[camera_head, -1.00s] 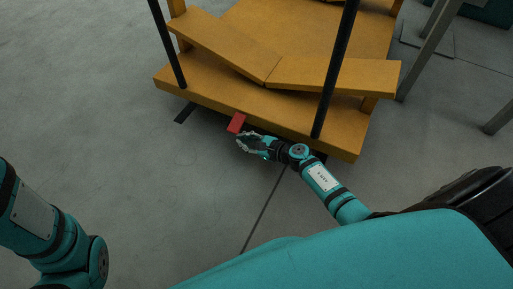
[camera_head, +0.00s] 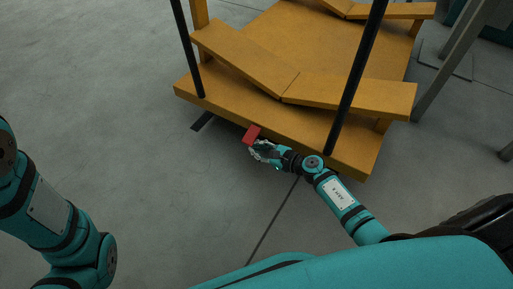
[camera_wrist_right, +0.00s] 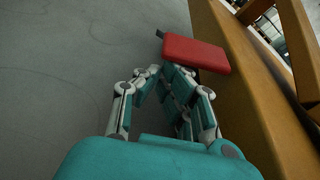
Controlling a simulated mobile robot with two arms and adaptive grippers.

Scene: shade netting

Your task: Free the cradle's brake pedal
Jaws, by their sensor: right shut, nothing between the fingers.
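The cradle (camera_head: 240,103) is a mustard-yellow frame on the floor with a V-shaped rest and black upright poles. Its brake pedal (camera_head: 251,134) is a small red plate sticking out from the near long edge. The pedal also shows in the right wrist view (camera_wrist_right: 196,53), just beyond the fingertips, beside the yellow beam. My right gripper (camera_head: 256,150) is at the pedal's near side, shut and empty. Its fingers (camera_wrist_right: 158,70) come together close to the pedal's near edge; I cannot tell whether they touch it. My left arm shows at the left, but its gripper is out of view.
Black poles (camera_head: 357,75) rise from the cradle near my right arm. Grey metal legs (camera_head: 452,62) stand to the right of the cradle. The grey floor (camera_head: 130,130) to the left is clear.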

